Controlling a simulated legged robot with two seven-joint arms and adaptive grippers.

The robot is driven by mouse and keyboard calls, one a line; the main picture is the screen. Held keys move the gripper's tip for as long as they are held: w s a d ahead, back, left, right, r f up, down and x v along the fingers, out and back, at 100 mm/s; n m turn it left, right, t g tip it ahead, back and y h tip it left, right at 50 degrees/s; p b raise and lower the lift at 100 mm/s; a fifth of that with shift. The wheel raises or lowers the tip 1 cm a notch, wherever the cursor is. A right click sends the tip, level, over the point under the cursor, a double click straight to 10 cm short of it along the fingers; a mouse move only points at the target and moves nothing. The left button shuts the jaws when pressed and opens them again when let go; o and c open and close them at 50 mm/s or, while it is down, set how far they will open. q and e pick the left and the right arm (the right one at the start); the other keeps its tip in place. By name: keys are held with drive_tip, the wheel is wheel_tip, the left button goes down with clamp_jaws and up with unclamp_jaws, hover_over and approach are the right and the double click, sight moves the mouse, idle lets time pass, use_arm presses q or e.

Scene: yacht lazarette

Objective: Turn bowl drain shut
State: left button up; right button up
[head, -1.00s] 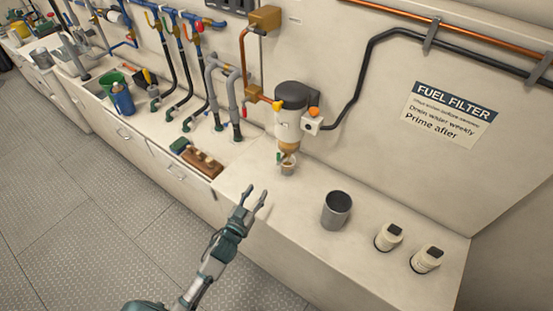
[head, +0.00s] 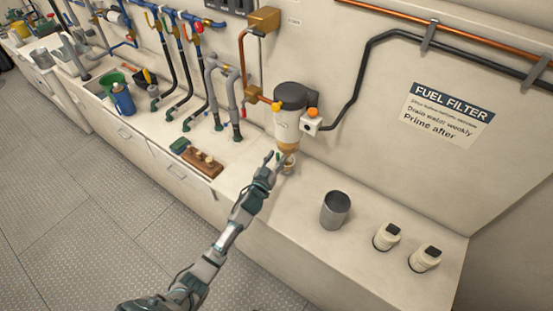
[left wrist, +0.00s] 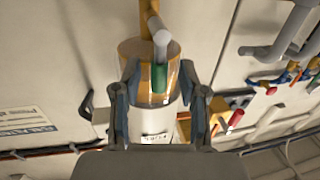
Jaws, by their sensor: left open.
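The fuel filter (head: 289,112) is on the wall above the counter, with a white body and an amber bowl (head: 288,147) at its bottom. In the left wrist view the bowl (left wrist: 136,50) appears upside down, with a grey drain stub (left wrist: 155,28) and a small green drain handle (left wrist: 160,78). My left gripper (head: 275,158) is at the bowl's lower end. In the left wrist view its open fingers (left wrist: 160,70) stand on either side of the green handle, with gaps visible; contact cannot be told. In the head view the handle is mostly hidden by the fingers. My right gripper is not in view.
A small cup (head: 289,168) stands under the bowl, partly hidden by my gripper. A grey metal can (head: 335,211) and two white bottles (head: 386,237) stand to the right.

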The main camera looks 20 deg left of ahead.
use_arm(q)
clamp_jaws()
